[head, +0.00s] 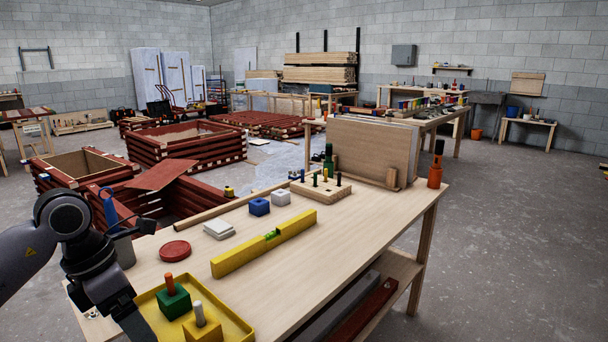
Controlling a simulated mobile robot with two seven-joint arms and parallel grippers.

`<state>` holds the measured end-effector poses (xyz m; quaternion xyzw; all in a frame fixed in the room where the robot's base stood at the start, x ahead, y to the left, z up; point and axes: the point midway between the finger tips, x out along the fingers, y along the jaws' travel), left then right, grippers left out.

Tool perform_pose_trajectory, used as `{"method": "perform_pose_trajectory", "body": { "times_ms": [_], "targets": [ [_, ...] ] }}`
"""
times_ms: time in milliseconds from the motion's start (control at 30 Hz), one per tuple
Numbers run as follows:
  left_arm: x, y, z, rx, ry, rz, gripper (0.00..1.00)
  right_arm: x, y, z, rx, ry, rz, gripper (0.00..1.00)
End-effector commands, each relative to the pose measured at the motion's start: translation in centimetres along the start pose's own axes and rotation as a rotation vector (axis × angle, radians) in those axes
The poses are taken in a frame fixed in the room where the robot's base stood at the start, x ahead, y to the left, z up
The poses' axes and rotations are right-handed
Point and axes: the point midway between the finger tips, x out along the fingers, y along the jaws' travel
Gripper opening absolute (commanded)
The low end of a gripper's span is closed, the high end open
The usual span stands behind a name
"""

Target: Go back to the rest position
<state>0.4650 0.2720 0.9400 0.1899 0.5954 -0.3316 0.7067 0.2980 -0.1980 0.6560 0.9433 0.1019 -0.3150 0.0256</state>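My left arm comes in from the left edge, and its dark gripper (132,318) points down over the near left of the workbench (345,235), by the left side of a yellow tray (240,318). Its fingers run toward the bottom edge and I cannot tell whether they are open or shut. My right gripper is not in view. In the tray stand a green block (174,304) with an orange peg and a yellow block (203,330) with a grey peg.
A yellow spirit level (264,243), a red disc (174,250), white tiles (219,229), a blue block (259,207) and a wooden peg block (321,189) lie on the bench. An orange bottle (435,171) stands at its far right corner. The bench's right part is clear.

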Motion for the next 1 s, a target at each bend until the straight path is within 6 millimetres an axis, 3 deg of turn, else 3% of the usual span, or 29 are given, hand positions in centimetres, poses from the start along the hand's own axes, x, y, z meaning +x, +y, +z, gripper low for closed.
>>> {"method": "perform_pose_trajectory", "body": {
  "times_ms": [100,233,400,500,633,767,867,1000],
  "targets": [
    [2.9,-4.7,2.4,0.020,-0.130,-0.214,0.88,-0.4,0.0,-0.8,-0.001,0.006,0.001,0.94],
    [4.6,-10.2,4.8,-0.016,-0.298,-0.479,0.88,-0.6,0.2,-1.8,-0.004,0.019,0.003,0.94],
    [4.1,-16.4,7.8,-0.197,-0.544,-0.865,0.88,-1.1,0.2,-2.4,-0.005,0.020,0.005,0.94],
    [2.9,-18.1,9.0,-0.374,-0.679,-1.077,0.88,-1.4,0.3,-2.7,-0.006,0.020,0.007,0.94],
    [1.6,-17.9,9.9,-0.677,-0.835,-1.316,0.88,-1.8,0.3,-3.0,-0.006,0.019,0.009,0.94],
    [1.9,-15.5,9.6,-1.058,-0.958,-1.500,0.88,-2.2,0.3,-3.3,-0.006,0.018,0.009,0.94],
    [3.6,-13.0,8.1,-1.399,-1.020,-1.592,0.88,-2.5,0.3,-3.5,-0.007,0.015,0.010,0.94],
    [8.1,-10.1,4.0,-1.924,-1.049,-1.638,0.88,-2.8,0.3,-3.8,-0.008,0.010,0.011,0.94]
  ]
}}
